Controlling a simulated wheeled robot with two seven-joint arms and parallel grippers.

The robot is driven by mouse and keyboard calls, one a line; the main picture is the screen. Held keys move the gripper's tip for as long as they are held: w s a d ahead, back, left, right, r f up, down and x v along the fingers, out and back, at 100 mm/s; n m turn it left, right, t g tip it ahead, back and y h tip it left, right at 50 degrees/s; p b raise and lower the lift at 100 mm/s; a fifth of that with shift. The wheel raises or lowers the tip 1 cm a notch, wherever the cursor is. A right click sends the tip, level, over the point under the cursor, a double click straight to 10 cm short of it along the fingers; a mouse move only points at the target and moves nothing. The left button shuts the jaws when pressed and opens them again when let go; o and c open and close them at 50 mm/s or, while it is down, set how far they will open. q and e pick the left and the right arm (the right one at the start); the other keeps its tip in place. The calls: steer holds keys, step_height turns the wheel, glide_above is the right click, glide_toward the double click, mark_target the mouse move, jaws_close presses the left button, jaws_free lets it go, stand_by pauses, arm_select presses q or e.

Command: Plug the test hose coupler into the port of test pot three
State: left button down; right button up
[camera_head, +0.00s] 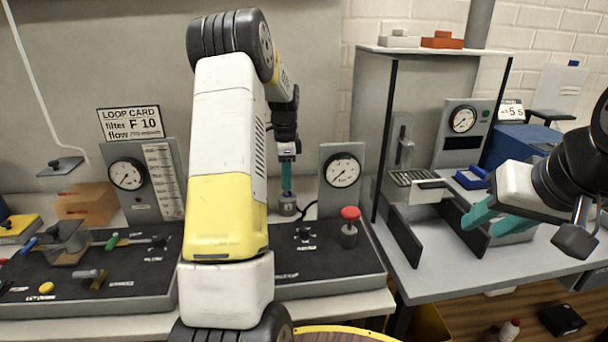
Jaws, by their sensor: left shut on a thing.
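My left arm rises through the middle of the view and bends down behind itself. Its left gripper (287,191) points down with teal fingers shut on a small grey cylindrical piece (288,206) bearing a dark mark. I cannot tell whether this is the hose coupler or a pot. A black line (306,209) runs beside it to the right. A grey pot with a red knob (349,236) stands on the dark board to the right of it. My right gripper (478,226) is open and empty over the right-hand bench. My left arm hides the middle of the board.
The dark board (105,262) carries small fittings and labels. Round gauges (127,174) and (342,171) stand behind it, beside a loop card (131,123). The right-hand bench (455,275) holds a rack frame, another gauge (463,119) and blue boxes; its front is clear.

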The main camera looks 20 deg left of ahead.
arm_select(q)
steer(key=shift+f, duration=0.2)
stand_by(0.6)
steer(key=c, duration=1.1)
jaws_free()
steer(key=shift+o, duration=0.2)
step_height(320, 180, up, 7)
steer(key=shift+r, duration=0.4)
